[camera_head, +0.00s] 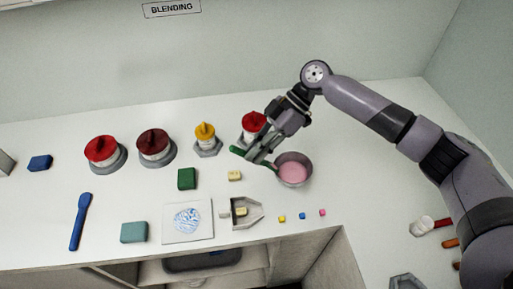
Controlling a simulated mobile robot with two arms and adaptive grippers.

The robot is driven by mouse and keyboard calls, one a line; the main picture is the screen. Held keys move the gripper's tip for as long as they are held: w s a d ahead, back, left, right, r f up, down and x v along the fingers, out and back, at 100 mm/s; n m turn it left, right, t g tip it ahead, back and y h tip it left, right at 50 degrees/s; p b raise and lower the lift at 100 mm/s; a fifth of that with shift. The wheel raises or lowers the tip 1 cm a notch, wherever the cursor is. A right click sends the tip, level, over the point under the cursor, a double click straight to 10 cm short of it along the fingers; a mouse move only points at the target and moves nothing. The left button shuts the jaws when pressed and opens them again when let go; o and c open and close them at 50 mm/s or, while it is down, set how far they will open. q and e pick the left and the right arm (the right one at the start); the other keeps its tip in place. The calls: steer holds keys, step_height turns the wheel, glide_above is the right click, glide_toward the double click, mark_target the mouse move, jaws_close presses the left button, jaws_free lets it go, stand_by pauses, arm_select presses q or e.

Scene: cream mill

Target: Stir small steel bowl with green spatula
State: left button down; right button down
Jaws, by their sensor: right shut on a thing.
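The small steel bowl (308,168) stands on the white counter right of centre, with pink contents in it. My right gripper (259,153) is shut on the green spatula (238,151), just left of the bowl and above its rim. One green end points left; the other end runs toward the bowl's left rim. I cannot tell whether it touches the bowl or the pink contents. The gripper fingers hide part of the spatula. My left gripper is not in view.
Red (101,148), dark red (154,144) and yellow-topped (205,133) pots line the back; another red one (254,122) stands behind my gripper. A blue spatula (80,220), a patterned board (173,234) and small cubes lie in front.

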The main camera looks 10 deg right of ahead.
steer(key=shift+r, duration=0.15)
steer(key=shift+r+p, duration=2.2)
steer(key=shift+r, duration=0.7)
